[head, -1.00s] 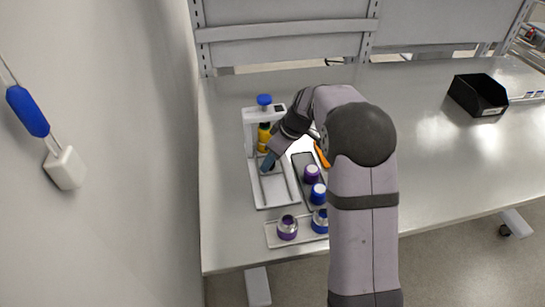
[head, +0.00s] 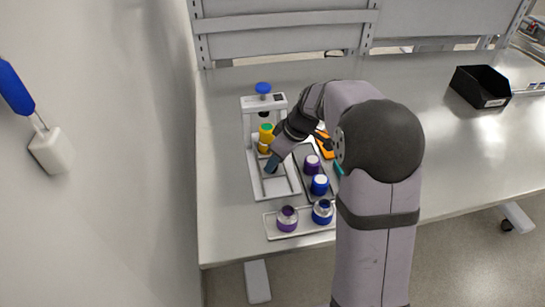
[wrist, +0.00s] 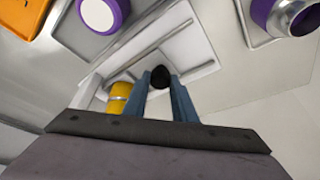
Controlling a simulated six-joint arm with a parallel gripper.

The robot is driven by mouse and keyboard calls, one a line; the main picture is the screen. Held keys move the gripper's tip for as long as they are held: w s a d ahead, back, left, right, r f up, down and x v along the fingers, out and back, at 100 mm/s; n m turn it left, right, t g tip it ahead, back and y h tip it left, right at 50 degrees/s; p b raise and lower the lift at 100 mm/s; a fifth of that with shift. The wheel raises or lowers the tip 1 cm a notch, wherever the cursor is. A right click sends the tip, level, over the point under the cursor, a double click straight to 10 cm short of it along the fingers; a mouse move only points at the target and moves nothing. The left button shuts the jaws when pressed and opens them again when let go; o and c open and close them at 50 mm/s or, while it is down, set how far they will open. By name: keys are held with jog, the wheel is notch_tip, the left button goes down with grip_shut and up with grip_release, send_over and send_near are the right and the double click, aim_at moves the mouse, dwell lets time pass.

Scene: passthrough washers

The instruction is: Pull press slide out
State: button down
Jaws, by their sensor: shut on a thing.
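The press (head: 247,122) is a light grey frame with a blue knob (head: 263,88) on top, at the back left of the bench. Its flat base (head: 260,188) reaches toward the front. A yellow piece with a green top (head: 266,138) stands at the front of the frame, and its yellow body shows in the wrist view (wrist: 118,97). My gripper (head: 271,164) is low over the base in front of the yellow piece. In the wrist view its blue fingers are shut on a dark round knob (wrist: 160,77), the slide's handle. The slide itself is mostly hidden.
Right of the base, a dark tray holds a purple piece (head: 312,164) and a blue piece (head: 319,184) with white tops. A light tray in front carries purple (head: 287,219) and blue (head: 323,212) metal-rimmed pieces. An orange thing (head: 324,147) lies behind. The left bench is clear.

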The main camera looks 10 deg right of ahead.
jog(key=s+b, duration=0.2)
jog(key=s, duration=0.4)
jog(key=shift+s+b, duration=0.25)
jog(key=shift+b, duration=0.1)
jog(key=c, duration=1.5)
grip_release()
jog(key=shift+s, duration=0.15)
jog(key=shift+o, duration=0.2)
jog(key=shift+r, duration=0.1)
jog(key=v, duration=0.7)
jog(key=shift+b, duration=0.45)
jog(key=s+d+f+m+g+h+p, duration=0.1)
jog(key=s+d+m+h+p, duration=0.15)
jog(key=s, duration=0.35)
jog(key=s+d+f+m+g+h+p, duration=0.1)
jog(key=s+m+g+h+p, duration=0.1)
jog(key=s+m+p, duration=0.35)
jog(key=s+a+f+m+y+b, duration=0.1)
jog(key=s+a+f+b, duration=0.1)
jog(key=s+f, duration=0.4)
notch_tip(320, 180, down, 3)
jog(key=shift+a+r+b, duration=0.1)
jog(key=shift+a+b, duration=0.3)
jog(key=shift+a, duration=0.3)
